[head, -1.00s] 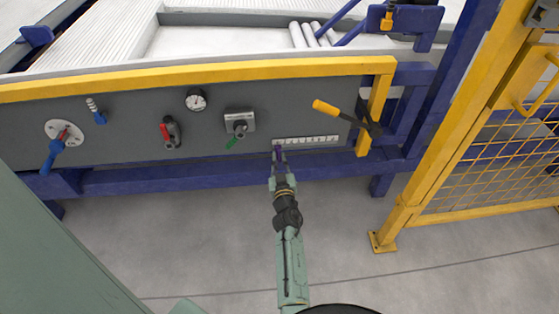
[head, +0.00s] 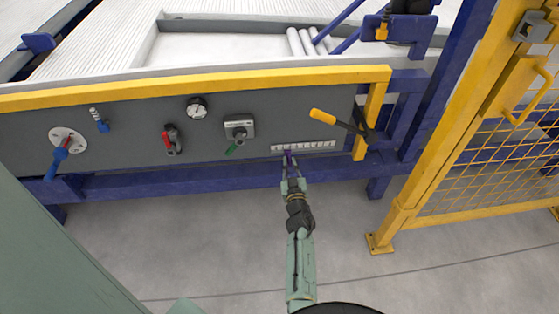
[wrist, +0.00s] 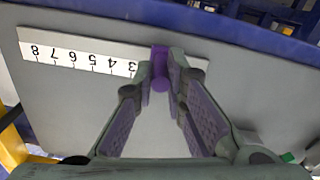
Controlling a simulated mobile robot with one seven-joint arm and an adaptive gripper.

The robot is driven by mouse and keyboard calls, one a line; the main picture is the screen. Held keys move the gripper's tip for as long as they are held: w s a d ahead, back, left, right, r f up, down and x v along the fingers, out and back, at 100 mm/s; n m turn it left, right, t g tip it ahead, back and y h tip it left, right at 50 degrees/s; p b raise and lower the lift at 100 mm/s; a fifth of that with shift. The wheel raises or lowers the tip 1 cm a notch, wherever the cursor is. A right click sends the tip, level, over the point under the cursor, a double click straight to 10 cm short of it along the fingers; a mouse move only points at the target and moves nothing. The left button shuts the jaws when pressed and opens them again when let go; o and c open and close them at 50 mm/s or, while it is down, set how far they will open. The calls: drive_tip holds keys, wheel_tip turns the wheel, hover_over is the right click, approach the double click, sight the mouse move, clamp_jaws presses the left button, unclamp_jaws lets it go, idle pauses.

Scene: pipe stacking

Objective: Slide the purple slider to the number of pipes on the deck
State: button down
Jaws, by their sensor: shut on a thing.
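The purple slider (head: 288,156) sits on the white number scale (head: 318,145) on the grey panel, toward the scale's left end. In the wrist view the slider (wrist: 160,72) stands between my two fingertips, which press on its sides. The scale (wrist: 80,58) appears upside down there, with 8 at far left and numbers falling toward the slider. The slider is just past the 3 and hides the mark beneath it. My gripper (head: 289,172) is shut on the slider. White pipes (head: 306,42) lie side by side on the deck (head: 220,47); about three show, partly hidden.
A green-handled switch (head: 238,130), a red-handled valve (head: 172,140), a gauge (head: 196,107) and a blue valve (head: 62,152) are to the left. A yellow mesh gate (head: 490,150) stands at right.

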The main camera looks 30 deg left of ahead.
drive_tip(key=w+d+p, duration=0.1)
drive_tip(key=d, duration=0.1)
drive_tip(key=w+d+p, duration=0.1)
drive_tip(key=w+d, duration=0.1)
drive_tip(key=shift+w+d, duration=0.2)
drive_tip(key=shift+w, duration=0.1)
drive_tip(key=c, duration=1.6)
unclamp_jaws()
drive_tip(key=v, duration=1.2)
drive_tip(key=shift+r, duration=0.1)
